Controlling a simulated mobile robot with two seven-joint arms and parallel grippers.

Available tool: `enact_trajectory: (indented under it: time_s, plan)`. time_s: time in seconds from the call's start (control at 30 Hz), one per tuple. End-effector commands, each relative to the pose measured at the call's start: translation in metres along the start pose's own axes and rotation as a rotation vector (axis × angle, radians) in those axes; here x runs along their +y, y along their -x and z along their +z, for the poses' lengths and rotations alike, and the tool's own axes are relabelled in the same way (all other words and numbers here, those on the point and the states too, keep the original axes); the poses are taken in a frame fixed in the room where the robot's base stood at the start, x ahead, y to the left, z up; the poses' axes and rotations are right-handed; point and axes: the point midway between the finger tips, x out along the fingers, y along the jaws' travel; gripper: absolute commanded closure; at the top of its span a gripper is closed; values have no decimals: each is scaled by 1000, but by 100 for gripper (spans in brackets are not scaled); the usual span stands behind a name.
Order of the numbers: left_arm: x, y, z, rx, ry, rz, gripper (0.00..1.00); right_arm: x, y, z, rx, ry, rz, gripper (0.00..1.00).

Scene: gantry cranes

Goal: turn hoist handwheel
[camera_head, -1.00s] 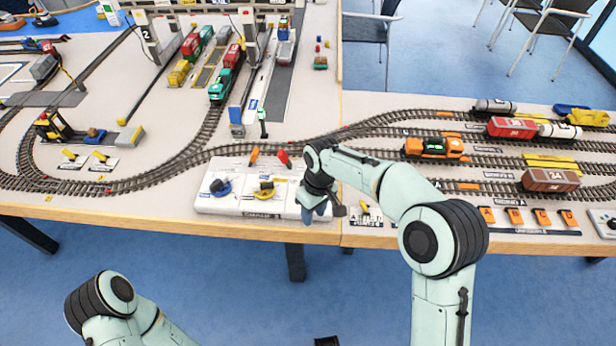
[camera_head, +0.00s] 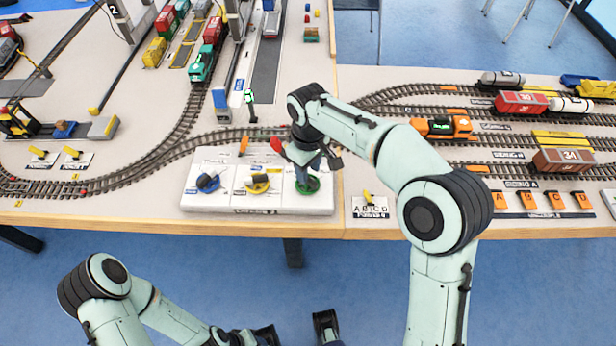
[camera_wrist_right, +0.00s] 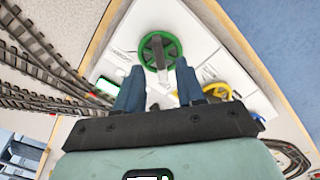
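A white control panel (camera_head: 234,202) lies at the table's front edge with a blue handwheel (camera_head: 208,184), a yellow handwheel (camera_head: 258,185) and a green handwheel (camera_head: 308,185) in a row. My right gripper (camera_head: 305,172) is over the green wheel and hides part of it. In the right wrist view the green wheel (camera_wrist_right: 160,51) lies just beyond the fingertips. My right gripper (camera_wrist_right: 159,74) is open there, with a grey part showing between its fingers. I cannot tell whether they touch the wheel. My left gripper (camera_head: 296,332) is open and empty, low in front of the table.
A yellow lever (camera_head: 368,198) on a label plate is right of the panel. An orange locomotive (camera_head: 443,127) stands at right.

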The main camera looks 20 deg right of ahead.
Motion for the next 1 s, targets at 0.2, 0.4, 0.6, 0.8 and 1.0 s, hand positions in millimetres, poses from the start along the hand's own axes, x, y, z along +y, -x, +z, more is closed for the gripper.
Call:
enact_trajectory:
  time_s: [0.2,0.4,0.6,0.8,1.0]
  plan:
    - [0,-4,-3,8,-1,2,57,0,-30,0,-1,0,0,62]
    - [0,-5,-3,10,-1,2,57,0,-38,0,0,0,0,62]
    - [0,-4,-3,9,-1,2,57,0,-37,0,0,0,0,62]
    - [0,-4,-3,9,-1,2,57,0,-37,0,0,0,0,100]
    - [0,-4,-3,8,-1,2,57,0,-37,0,0,-7,0,100]
